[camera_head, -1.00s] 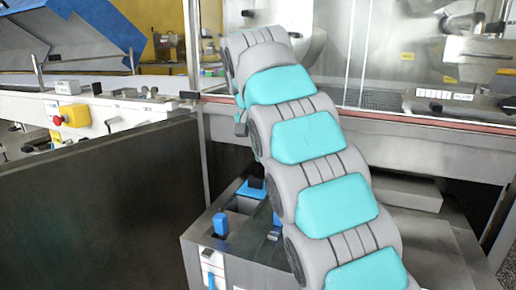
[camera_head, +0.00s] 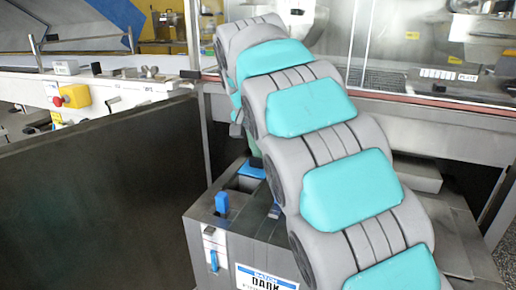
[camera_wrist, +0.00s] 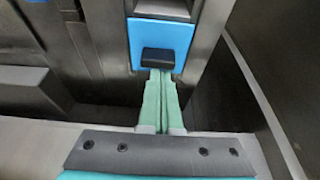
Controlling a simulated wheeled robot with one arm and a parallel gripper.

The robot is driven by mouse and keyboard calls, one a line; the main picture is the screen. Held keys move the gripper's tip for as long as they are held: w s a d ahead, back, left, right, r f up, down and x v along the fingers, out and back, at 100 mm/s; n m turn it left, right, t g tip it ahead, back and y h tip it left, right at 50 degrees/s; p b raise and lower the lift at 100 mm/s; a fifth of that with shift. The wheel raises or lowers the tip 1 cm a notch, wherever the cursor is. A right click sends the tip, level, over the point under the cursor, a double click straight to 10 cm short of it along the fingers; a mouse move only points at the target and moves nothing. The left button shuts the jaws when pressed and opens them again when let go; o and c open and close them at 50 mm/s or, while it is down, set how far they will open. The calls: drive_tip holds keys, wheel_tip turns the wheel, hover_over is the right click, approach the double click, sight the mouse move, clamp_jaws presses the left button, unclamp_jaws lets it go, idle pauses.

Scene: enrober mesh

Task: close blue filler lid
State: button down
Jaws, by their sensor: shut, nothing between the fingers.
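The blue lid (camera_wrist: 176,36) is a small flat blue panel with a black knob (camera_wrist: 158,60) at its lower middle, at the top centre of the wrist view. My gripper (camera_wrist: 158,76) is shut and empty. Its green fingers lie side by side, with their tips just below the black knob; I cannot tell if they touch it. Whether the lid is fully down I cannot tell. In the head view a blue patch (camera_head: 251,169) shows on top of the grey box, left of my arm, which hides the gripper's fingertips.
The grey box (camera_head: 240,247) carries a DARK label (camera_head: 266,280) and blue handles (camera_head: 222,203) at its left. A dark panel (camera_head: 90,200) stands to the left. A steel machine with a clear guard (camera_head: 400,50) stands behind. A red button on a yellow box (camera_head: 73,97) is back left.

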drive_tip(key=shift+s, duration=0.1)
drive_tip(key=s+a+b, duration=0.2)
drive_tip(key=s, duration=0.5)
drive_tip(key=shift+s+a, duration=0.15)
drive_tip(key=shift+a, duration=0.25)
drive_tip(key=shift+f, duration=0.1)
